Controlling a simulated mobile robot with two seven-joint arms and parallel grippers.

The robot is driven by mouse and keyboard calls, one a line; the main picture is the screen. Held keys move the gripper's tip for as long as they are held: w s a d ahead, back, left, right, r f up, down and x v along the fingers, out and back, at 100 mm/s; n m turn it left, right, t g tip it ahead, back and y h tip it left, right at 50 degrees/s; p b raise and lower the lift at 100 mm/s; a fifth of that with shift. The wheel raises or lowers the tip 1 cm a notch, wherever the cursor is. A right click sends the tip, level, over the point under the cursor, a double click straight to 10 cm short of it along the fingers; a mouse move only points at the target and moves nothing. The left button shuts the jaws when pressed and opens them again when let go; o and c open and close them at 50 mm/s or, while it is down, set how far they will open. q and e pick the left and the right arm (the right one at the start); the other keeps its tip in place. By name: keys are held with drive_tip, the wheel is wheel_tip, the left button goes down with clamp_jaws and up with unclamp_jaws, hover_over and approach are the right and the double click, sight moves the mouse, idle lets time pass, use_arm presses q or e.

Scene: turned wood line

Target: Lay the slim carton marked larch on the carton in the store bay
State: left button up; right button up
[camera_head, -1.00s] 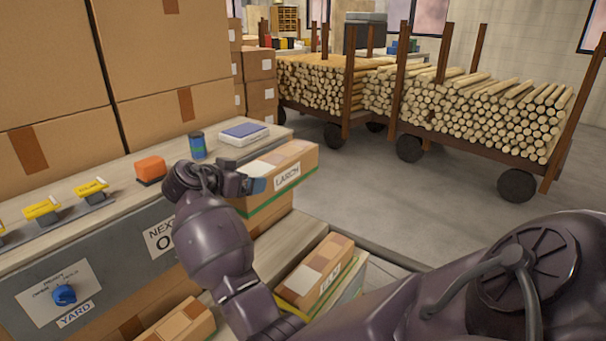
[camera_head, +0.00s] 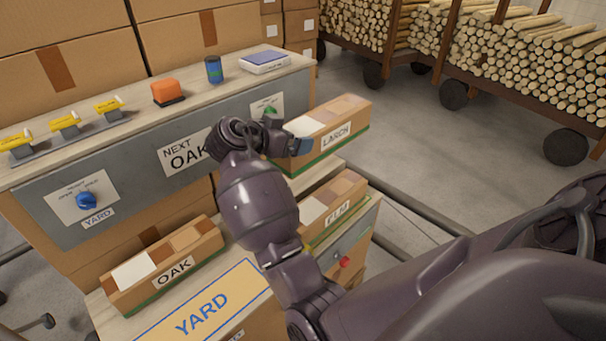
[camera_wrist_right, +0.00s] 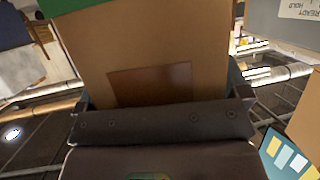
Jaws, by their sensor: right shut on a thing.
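The slim carton marked LARCH (camera_head: 345,119), with a green lower edge, is held level above the lower deck, in front of the grey panel's right end. My right gripper (camera_head: 296,142) is shut on its left end. In the right wrist view the carton's brown face (camera_wrist_right: 150,50) fills the space between the fingers. Below it, a carton whose label seems to read ELM (camera_head: 335,207) lies on the lower deck, partly hidden by my arm. A carton marked OAK (camera_head: 165,263) lies further left. No store bay label is readable. My left gripper is not in view.
A panel (camera_head: 125,205) reads NEXT OAK and has a blue YARD knob (camera_head: 87,201). On the shelf above stand yellow clips, an orange block (camera_head: 168,91), a blue-green can (camera_head: 214,69) and a blue-topped box (camera_head: 266,62). A YARD sign (camera_head: 203,312) lies in front.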

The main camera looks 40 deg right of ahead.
sight(291, 175)
wheel_tip(291, 175, down, 16)
drive_tip(key=b, duration=0.3)
drive_tip(key=shift+f, duration=0.2)
drive_tip(key=shift+f+b, duration=0.25)
drive_tip(key=shift+b, duration=0.05)
drive_tip(key=shift+r, duration=0.15)
drive_tip(key=o, duration=0.7)
drive_tip(key=shift+f, duration=0.25)
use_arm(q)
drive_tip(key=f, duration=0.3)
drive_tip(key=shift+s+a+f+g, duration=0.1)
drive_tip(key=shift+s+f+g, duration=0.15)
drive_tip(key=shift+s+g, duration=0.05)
use_arm(e)
drive_tip(key=shift+o, duration=0.5)
drive_tip(key=shift+r, duration=0.1)
drive_tip(key=shift+r, duration=0.15)
